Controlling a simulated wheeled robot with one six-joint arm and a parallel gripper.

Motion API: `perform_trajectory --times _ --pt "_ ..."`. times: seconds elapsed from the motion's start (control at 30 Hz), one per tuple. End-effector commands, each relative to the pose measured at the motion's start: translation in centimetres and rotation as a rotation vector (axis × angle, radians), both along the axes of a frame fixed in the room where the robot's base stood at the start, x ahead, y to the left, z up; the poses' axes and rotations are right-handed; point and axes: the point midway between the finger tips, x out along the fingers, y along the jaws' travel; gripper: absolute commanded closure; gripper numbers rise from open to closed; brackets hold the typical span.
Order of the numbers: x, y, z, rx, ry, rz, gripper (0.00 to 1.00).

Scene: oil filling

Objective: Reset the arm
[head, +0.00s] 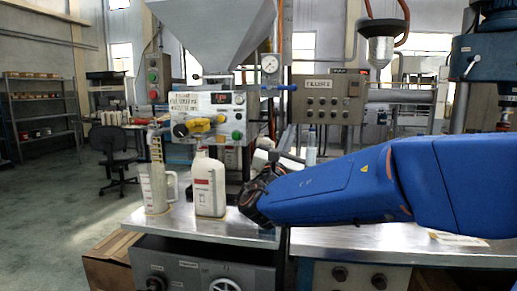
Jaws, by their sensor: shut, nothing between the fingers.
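My blue arm reaches in from the right edge of the head view. My gripper (258,205) is at its left end, dark and partly hidden by the arm, low over the metal bench. Its fingers look closed, with nothing seen in them. A white bottle (209,184) with a red and white label stands upright on the bench, just left of my gripper. A clear measuring jug (155,189) with a handle stands left of the bottle.
The metal bench top (180,222) is bare in front of the jug and bottle. A second control panel (326,99) stands behind my arm. A hanging filler (379,45) and a blue machine head (478,52) are at right. An office chair (113,155) stands back left on open floor.

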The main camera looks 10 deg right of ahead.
Motion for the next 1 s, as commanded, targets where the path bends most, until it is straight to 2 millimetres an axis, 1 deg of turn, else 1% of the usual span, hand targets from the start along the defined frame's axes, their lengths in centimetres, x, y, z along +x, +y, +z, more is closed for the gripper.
perform_trajectory --times 0.03,0.07,0.1,0.17,0.2,0.27,0.3,0.37,0.4,0.47,0.5,0.57,0.6,0.73,0.8,0.87,0.9,1.0 --pt "-0.6 -1.8 -0.5 0.046 0.014 -0.023 1.00" --pt "-1.0 -3.1 -0.9 0.083 0.024 -0.038 1.00" --pt "-1.6 -4.9 -1.7 0.140 0.039 -0.061 1.00" --pt "-2.9 -7.9 -3.1 0.240 0.062 -0.102 1.00" --pt "-3.9 -9.8 -4.3 0.313 0.078 -0.129 1.00" --pt "-5.5 -12.5 -6.1 0.421 0.096 -0.170 1.00" --pt "-6.7 -14.0 -7.4 0.494 0.106 -0.196 1.00" --pt "-8.5 -16.1 -9.4 0.606 0.117 -0.235 1.00" --pt "-9.7 -17.3 -10.7 0.680 0.121 -0.260 1.00" --pt "-11.7 -18.9 -12.8 0.793 0.125 -0.297 1.00" --pt "-13.1 -19.8 -14.2 0.869 0.125 -0.321 1.00" --pt "-15.1 -20.8 -16.4 0.984 0.122 -0.357 1.00" --pt "-16.5 -21.2 -17.8 1.061 0.117 -0.381 1.00" --pt "-20.8 -21.9 -22.2 1.313 0.090 -0.454 1.00" --pt "-23.0 -21.6 -24.5 1.450 0.068 -0.491 1.00" --pt "-24.8 -21.1 -26.2 1.567 0.043 -0.521 1.00" --pt "-26.0 -20.6 -27.4 1.646 0.026 -0.541 1.00" --pt "-28.6 -19.0 -29.9 1.843 -0.027 -0.587 1.00"
